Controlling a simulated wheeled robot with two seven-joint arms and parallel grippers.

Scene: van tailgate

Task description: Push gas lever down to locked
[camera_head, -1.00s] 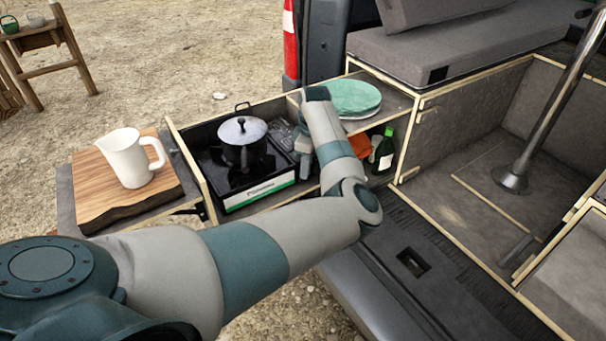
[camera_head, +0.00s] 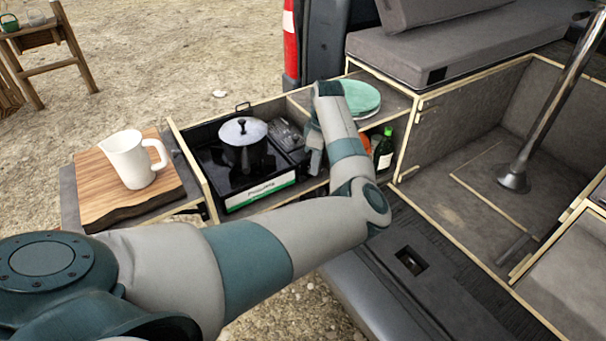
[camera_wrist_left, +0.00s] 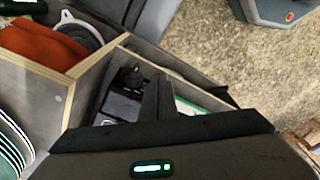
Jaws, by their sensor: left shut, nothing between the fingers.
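The black camping stove (camera_head: 224,193) sits in the pulled-out drawer, with a lidded pot (camera_head: 243,155) on its burner. Its dark right-hand section (camera_head: 286,136) shows beside the pot; a black fitting (camera_wrist_left: 130,78) shows in the left wrist view. I cannot clearly make out the gas lever or its position. My left gripper (camera_head: 310,168) points down at the stove's right end, partly hidden by my wrist. In the left wrist view its dark fingers (camera_wrist_left: 158,98) are together and empty, beside the black fitting; contact cannot be told. My right gripper is not in view.
Green plates (camera_head: 360,97) lie on the shelf behind my forearm. Below are a green bottle (camera_head: 384,152) and an orange cloth (camera_wrist_left: 38,42). A white jug (camera_head: 130,160) stands on a wooden board (camera_head: 105,205) at left. The drawer's wooden walls (camera_head: 192,165) enclose the stove.

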